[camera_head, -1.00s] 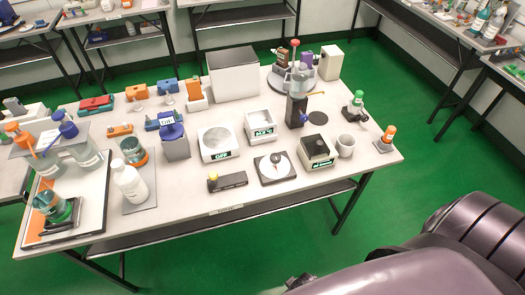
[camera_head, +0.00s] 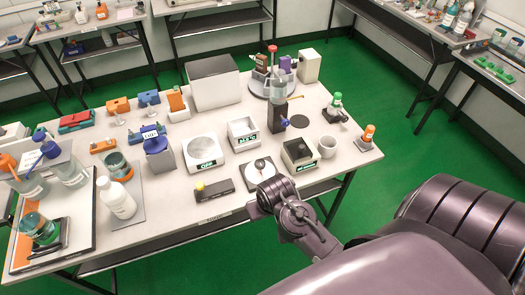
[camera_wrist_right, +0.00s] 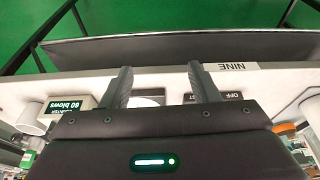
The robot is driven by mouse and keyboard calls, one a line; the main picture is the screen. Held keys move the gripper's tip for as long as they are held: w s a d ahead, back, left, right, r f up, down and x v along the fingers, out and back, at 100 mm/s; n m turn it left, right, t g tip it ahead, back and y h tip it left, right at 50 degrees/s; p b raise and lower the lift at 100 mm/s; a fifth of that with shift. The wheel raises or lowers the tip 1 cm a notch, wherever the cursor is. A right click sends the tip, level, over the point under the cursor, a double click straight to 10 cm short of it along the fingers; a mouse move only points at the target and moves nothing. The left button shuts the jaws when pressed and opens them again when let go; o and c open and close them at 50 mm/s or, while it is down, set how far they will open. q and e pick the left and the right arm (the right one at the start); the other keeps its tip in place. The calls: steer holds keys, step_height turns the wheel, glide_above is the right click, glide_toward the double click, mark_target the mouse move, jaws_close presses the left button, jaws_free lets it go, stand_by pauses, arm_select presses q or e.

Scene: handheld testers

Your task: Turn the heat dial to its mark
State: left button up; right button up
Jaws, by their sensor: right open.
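A pale square plate with a round light dial and a small knob (camera_head: 260,167), which looks like the heat dial, sits near the table's front edge. Its mark is too small to make out. My right gripper (camera_head: 262,203) is just in front of this plate, at the table edge; its fingers are hard to make out in the head view. In the right wrist view my right gripper (camera_wrist_right: 160,82) is open and empty. Part of a round pale dial (camera_wrist_right: 150,98) shows between and beyond its fingers, partly hidden by the gripper body. My left gripper is not in view.
Left of the dial lies a black bar with a yellow button (camera_head: 213,189). Right of it stand a box with a green display (camera_head: 300,154) and a white mug (camera_head: 327,147). Behind are a white unit reading OFF (camera_head: 203,151) and another display unit (camera_head: 243,133).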

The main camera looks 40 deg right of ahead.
steer(key=w+d+r+m, duration=0.3)
steer(key=d+r+m, duration=0.1)
steer(key=m, duration=0.1)
steer(key=m+y, duration=0.3)
steer(key=m, duration=1.9)
glide_toward(261, 163)
steer(key=shift+m+t, duration=0.3)
steer(key=shift+t, duration=0.1)
steer(key=b+x, duration=0.1)
steer(key=x, duration=0.1)
steer(key=b+x, duration=0.1)
steer(key=x, duration=0.2)
steer(key=b+x, duration=0.2)
steer(key=x, duration=0.1)
steer(key=shift+s+a+f, duration=0.1)
steer(key=shift+s+f, duration=0.15)
steer(key=shift+f, duration=0.05)
steer(key=shift+c, duration=0.3)
